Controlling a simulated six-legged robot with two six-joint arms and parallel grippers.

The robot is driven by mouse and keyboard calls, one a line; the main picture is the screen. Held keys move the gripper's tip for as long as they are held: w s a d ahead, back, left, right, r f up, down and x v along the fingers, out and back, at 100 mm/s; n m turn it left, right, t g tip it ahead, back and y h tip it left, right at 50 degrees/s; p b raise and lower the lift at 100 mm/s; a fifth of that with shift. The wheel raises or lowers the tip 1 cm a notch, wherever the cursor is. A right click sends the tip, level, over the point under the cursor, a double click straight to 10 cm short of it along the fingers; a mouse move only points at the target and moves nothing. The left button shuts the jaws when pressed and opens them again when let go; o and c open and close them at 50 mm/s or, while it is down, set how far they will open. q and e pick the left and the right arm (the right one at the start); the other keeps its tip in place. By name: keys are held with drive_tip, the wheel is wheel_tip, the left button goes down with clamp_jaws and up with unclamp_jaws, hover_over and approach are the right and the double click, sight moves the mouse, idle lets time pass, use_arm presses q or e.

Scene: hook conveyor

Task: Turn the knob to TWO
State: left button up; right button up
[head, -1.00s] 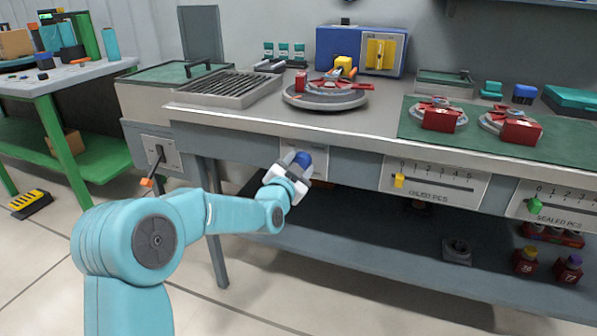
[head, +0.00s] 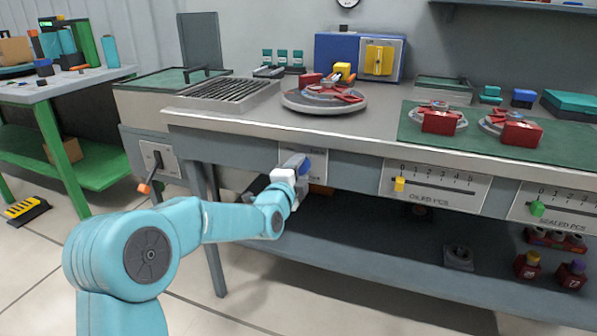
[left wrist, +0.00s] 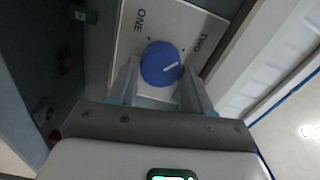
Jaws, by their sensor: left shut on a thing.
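The blue knob (left wrist: 158,62) sits on a white plate (left wrist: 150,22) in the left wrist view. The plate carries the words ONE, at upper left, and TWO, at upper right, each with a small dot. The knob's white line slants toward the TWO side. My left gripper (left wrist: 162,80) has its fingers on both sides of the knob and is shut on it. In the head view, my left gripper (head: 299,173) is at the bench front and partly hides the knob (head: 306,167). My right gripper is not in view.
Two slider panels, with a yellow slider (head: 399,184) and a green slider (head: 537,208), are on the bench front to the right. A lever with an orange tip (head: 145,188) is to the left. The lower shelf (head: 370,258) lies below the knob.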

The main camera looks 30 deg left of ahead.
use_arm(q)
drive_tip(key=shift+m, duration=0.6)
drive_tip(key=o, duration=1)
drive_tip(key=shift+o, duration=0.2)
drive_tip(key=p+v, duration=0.1)
drive_tip(key=v, duration=1.5)
drive_tip(key=shift+s+p, duration=0.2)
drive_tip(key=shift+p, duration=0.1)
drive_tip(key=shift+f+m, duration=0.15)
drive_tip(key=shift+m, duration=0.15)
